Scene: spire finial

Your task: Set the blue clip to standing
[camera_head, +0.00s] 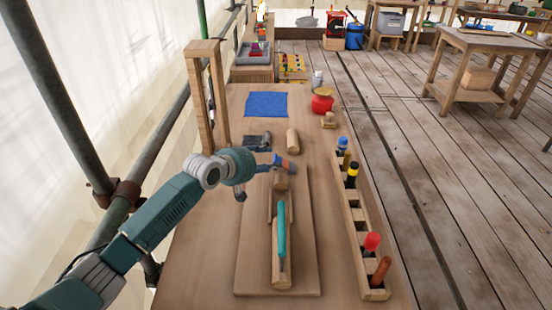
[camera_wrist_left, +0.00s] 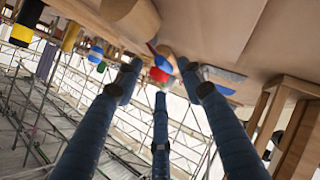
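A small blue piece with an orange edge (camera_head: 286,163) shows beside my left gripper's fingers. It may be the blue clip, but it is too small to be sure or to tell its pose. My left gripper (camera_head: 266,172) hangs over the far end of the wooden board, close to a wooden block (camera_head: 281,183). In the left wrist view its three dark blue fingers (camera_wrist_left: 160,85) are spread, with nothing gripped between them. A long teal piece (camera_head: 282,235) lies along a wooden holder (camera_head: 281,275) on the board. My right gripper is out of view.
A slotted wooden rack (camera_head: 366,240) with several coloured-handled tools runs along the right. A tall wooden frame (camera_head: 192,100) stands at the back left. A blue mat (camera_head: 266,104), dark tool (camera_head: 255,140), wooden cylinder (camera_head: 292,141) and red pot (camera_head: 322,104) lie beyond. The near-left tabletop is clear.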

